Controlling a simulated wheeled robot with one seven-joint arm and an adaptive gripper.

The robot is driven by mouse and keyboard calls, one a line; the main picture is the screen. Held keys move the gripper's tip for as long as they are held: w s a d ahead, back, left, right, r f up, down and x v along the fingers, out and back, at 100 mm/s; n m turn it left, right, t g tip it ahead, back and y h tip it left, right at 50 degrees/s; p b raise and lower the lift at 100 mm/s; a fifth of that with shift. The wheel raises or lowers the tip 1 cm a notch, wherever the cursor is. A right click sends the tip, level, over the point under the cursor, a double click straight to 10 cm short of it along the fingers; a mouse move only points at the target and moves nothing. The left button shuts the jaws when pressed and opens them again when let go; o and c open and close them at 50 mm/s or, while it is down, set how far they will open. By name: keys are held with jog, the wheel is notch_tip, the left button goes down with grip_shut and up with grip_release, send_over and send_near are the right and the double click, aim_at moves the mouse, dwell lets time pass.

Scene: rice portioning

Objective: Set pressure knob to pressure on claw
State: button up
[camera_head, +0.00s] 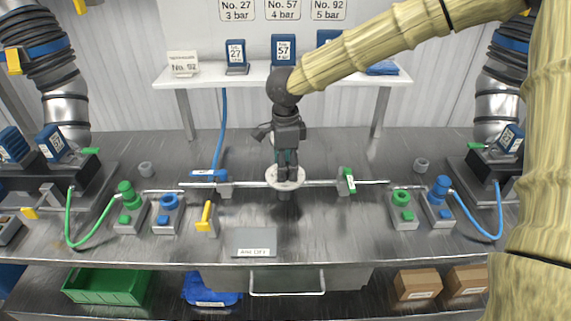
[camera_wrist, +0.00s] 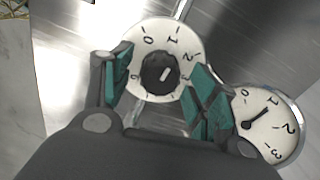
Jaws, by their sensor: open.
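The pressure knob is a black knob (camera_wrist: 160,73) with a white pointer mark, on a round white dial (camera_wrist: 180,38) numbered from 0 upward. My gripper (camera_wrist: 161,78) is open, its teal-padded fingers on either side of the knob; contact cannot be told. In the head view my gripper (camera_head: 287,158) points down over the white dial (camera_head: 285,184) at mid-table and hides the knob. A gauge (camera_wrist: 267,124) with a black needle sits right of the dial in the wrist view. Wall signs read No. 27 3 bar (camera_head: 237,10), No. 57 4 bar (camera_head: 283,10) and No. 92 5 bar (camera_head: 328,10).
Labelled blue blocks stand on the white shelf (camera_head: 210,77), beside a No. 92 card (camera_head: 183,63).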

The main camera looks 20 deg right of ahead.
jog(key=c, duration=1)
jog(key=shift+r+m+p, duration=0.15)
jog(key=shift+m+p, duration=0.15)
jog(key=shift+p, duration=0.25)
jog(key=shift+r+m+p, duration=0.1)
jog(key=shift+m+p, duration=0.9)
jog(key=shift+p, duration=0.1)
jog(key=m+p, duration=0.3)
jog(key=m, duration=0.1)
jog(key=shift+m, duration=0.3)
jog(key=m+p, duration=0.2)
jog(key=m, duration=0.2)
jog(key=shift+m+p, duration=0.3)
jog(key=m, duration=0.2)
jog(key=m+p, duration=0.1)
jog(key=m, duration=0.1)
jog(key=shift+f+m, duration=0.2)
jog(key=shift+m, duration=0.2)
